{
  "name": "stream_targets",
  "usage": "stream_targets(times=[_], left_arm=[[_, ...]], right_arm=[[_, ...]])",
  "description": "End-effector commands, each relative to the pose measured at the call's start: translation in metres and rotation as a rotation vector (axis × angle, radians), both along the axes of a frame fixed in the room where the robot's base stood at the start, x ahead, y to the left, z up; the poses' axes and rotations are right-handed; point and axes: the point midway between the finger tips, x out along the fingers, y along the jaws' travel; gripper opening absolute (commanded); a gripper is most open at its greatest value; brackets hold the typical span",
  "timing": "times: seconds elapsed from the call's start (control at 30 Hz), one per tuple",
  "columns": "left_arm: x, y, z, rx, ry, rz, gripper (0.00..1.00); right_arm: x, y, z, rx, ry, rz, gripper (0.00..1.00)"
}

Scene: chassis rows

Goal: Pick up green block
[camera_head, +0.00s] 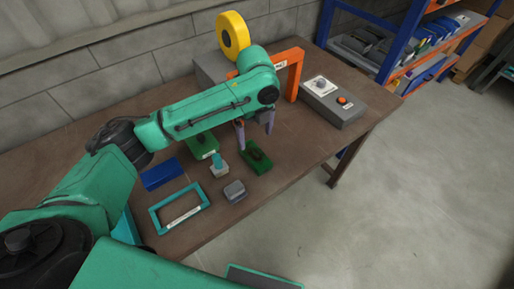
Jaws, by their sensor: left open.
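A dark green block (254,160) lies on the brown table, with a darker raised part on its top. A second, lighter green piece (202,147) with a white label lies to its left, partly behind my arm. My left gripper (254,138) points down with its fingers apart, just above and behind the dark green block. Nothing shows between the fingers. Whether a fingertip touches the block I cannot tell. My right gripper is out of view.
A white piece with a teal peg (219,168), a grey block (235,191), a teal frame (153,218) and a blue block (162,174) lie nearby. An orange arch (298,72) and a grey control box (336,104) stand behind right. Table right of the block is bare.

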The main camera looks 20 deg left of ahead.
Motion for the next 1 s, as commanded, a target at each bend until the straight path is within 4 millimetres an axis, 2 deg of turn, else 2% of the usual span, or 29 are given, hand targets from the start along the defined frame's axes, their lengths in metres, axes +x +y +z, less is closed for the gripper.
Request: stream_targets(times=[0.1,0.23,0.4,0.5,0.73,0.77,0.8,0.97,1.0], left_arm=[[-0.001,0.001,-0.028,0.002,0.004,0.002,1.0],[0.0,0.001,-0.046,0.001,0.001,0.001,1.0],[0.0,0.004,-0.073,0.002,0.004,0.002,1.0],[0.001,0.003,-0.092,0.001,0.002,0.001,1.0],[0.002,0.003,-0.099,-0.001,-0.002,0.0,1.0],[0.002,0.003,-0.099,-0.001,-0.002,0.0,0.96],[0.002,0.003,-0.099,-0.001,-0.002,0.0,0.81],[0.002,0.003,-0.099,-0.001,-0.002,0.0,0.2],[0.002,0.003,-0.099,-0.001,-0.002,0.0,0.04]], right_arm=[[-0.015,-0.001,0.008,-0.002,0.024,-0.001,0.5],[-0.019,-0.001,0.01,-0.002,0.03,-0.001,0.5],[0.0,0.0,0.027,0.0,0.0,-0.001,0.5],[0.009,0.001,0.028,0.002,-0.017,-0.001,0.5],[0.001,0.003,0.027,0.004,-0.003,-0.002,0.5],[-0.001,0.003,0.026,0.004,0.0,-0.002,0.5],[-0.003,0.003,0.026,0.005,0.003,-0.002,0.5],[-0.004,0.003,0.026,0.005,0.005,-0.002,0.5],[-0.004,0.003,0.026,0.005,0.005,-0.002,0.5]])
